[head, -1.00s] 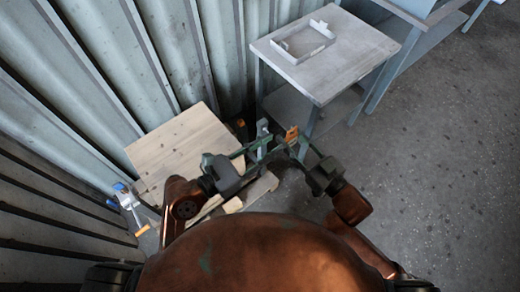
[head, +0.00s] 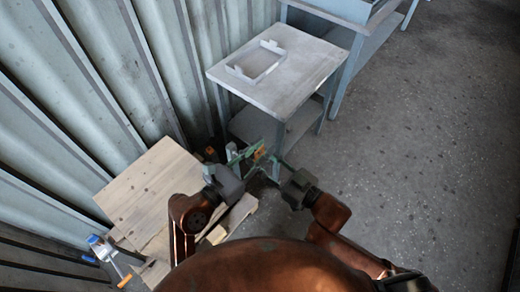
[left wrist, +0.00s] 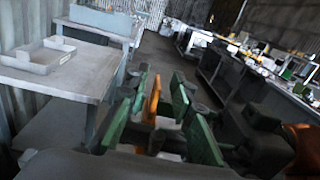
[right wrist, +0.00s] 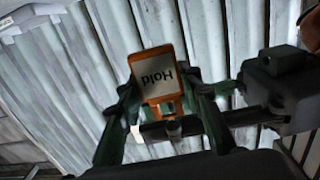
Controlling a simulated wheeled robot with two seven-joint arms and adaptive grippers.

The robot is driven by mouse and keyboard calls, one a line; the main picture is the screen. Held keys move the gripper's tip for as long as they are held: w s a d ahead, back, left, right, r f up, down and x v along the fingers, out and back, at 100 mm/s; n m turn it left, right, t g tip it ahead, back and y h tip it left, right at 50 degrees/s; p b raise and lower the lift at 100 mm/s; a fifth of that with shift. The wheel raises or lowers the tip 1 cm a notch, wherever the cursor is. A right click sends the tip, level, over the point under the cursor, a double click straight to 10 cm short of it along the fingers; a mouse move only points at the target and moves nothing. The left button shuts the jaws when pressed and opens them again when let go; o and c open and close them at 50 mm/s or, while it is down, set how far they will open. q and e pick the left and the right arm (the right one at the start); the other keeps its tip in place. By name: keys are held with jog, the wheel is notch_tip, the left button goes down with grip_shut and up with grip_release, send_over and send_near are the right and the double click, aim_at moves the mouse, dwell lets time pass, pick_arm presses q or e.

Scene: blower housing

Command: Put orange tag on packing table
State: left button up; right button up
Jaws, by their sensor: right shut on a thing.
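The orange tag (head: 259,152) is in my right gripper (head: 268,158). In the right wrist view the tag (right wrist: 158,75) has a white label reading "Hold", upside down in the picture, between the fingers. My left gripper (head: 236,160) is beside it, empty, its fingers apart; in the left wrist view the tag (left wrist: 152,100) shows as an orange strip beyond its green fingers. A grey table (head: 262,95) with a shallow tray (head: 256,62) stands ahead of the grippers. I cannot tell whether this or the bench (head: 350,50) behind it is the packing table.
A wooden pallet or board (head: 150,185) lies at the left, by the corrugated wall (head: 90,90). A blue and orange tool (head: 104,255) lies at lower left. The concrete floor (head: 420,150) at the right is clear. Cluttered benches (left wrist: 250,55) line the far side in the left wrist view.

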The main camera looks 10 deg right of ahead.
pick_arm(q)
grip_shut()
jog(key=shift+s, duration=0.1)
pick_arm(e)
jog(key=o, duration=1.2)
